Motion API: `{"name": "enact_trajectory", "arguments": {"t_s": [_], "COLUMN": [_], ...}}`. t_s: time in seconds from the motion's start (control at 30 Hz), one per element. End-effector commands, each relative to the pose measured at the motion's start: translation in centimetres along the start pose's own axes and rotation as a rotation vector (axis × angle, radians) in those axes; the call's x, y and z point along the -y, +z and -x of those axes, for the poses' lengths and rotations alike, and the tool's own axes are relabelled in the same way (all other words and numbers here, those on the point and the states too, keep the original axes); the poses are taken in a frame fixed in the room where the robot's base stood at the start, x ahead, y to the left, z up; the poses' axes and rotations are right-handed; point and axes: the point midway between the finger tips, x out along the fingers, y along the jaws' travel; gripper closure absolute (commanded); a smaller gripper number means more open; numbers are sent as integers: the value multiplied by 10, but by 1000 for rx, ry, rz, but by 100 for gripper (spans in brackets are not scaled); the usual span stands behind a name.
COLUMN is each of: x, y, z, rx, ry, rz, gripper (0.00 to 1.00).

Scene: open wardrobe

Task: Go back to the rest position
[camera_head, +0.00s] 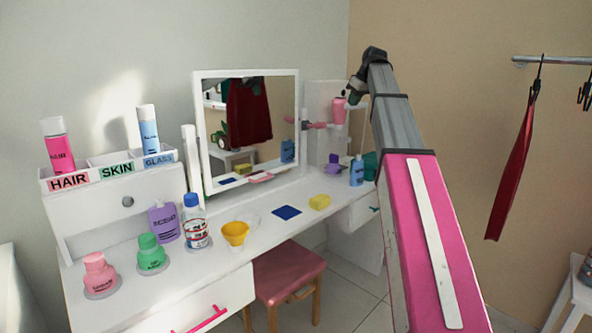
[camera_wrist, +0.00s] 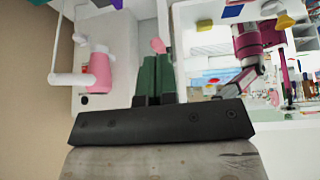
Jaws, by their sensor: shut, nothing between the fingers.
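My gripper (camera_head: 354,96) is at the end of my raised arm, in front of the white side unit right of the mirror. In the wrist view its two green fingers (camera_wrist: 154,78) are together with nothing between them. A pink item (camera_head: 339,110) sits in a holder on the side unit. In the wrist view the same pink item (camera_wrist: 99,73) is left of the fingers and apart from them.
The white vanity table (camera_head: 190,272) holds bottles, a yellow cup (camera_head: 235,233), a blue cloth (camera_head: 287,212) and a yellow sponge (camera_head: 320,202). The mirror (camera_head: 240,125) stands behind. A pink stool (camera_head: 285,271) is below. A red garment (camera_head: 510,170) hangs at right.

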Motion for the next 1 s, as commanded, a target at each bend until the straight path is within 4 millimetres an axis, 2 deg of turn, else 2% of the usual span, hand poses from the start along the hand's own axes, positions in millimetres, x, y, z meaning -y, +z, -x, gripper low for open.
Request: {"name": "enact_trajectory", "arguments": {"t_s": [0.27, 0.47, 0.7, 1.0], "x": [10, 23, 54, 104], "y": [32, 70, 142, 237], "z": [-50, -105, -193, -283], "rx": [33, 73, 148, 244], "ry": [-3, -4, 4, 27], "rz": [-63, -134, -259, -401], "gripper": [100, 100, 100, 100]}}
